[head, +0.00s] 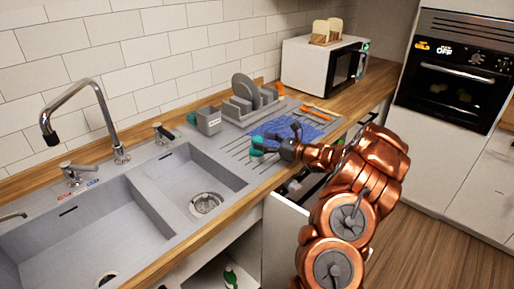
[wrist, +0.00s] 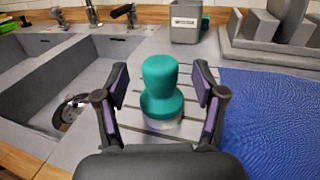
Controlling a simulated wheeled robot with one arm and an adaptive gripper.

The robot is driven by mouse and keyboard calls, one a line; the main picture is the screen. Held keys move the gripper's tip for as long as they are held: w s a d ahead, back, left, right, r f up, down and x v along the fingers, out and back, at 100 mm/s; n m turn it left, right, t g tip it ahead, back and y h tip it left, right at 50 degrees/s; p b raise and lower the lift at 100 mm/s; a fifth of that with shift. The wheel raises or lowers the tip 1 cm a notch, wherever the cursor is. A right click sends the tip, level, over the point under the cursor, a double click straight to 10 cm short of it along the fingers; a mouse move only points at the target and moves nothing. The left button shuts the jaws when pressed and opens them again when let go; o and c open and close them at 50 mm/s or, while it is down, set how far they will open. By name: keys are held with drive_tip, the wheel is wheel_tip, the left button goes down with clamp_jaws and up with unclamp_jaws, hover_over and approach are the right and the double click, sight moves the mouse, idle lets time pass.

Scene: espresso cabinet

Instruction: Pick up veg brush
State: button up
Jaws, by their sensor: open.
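The veg brush, a teal knob-shaped handle (wrist: 161,88) on a pale base, stands upright on the grooved drainboard in the wrist view. In the head view its teal top (head: 257,147) shows at the left tip of my gripper. My gripper (wrist: 161,85) is open, with one purple-padded finger on each side of the brush. Gaps show between the fingers and the handle.
A blue cloth (head: 285,134) lies right of the brush. Behind are a grey holder (head: 209,121) and a grey dish rack (head: 250,104) with plates. Sink basins (head: 190,180) lie to the left. An open drawer (head: 285,222) is below the counter edge.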

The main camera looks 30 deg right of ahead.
drive_tip(key=shift+x, duration=1.45)
drive_tip(key=c, duration=1.3)
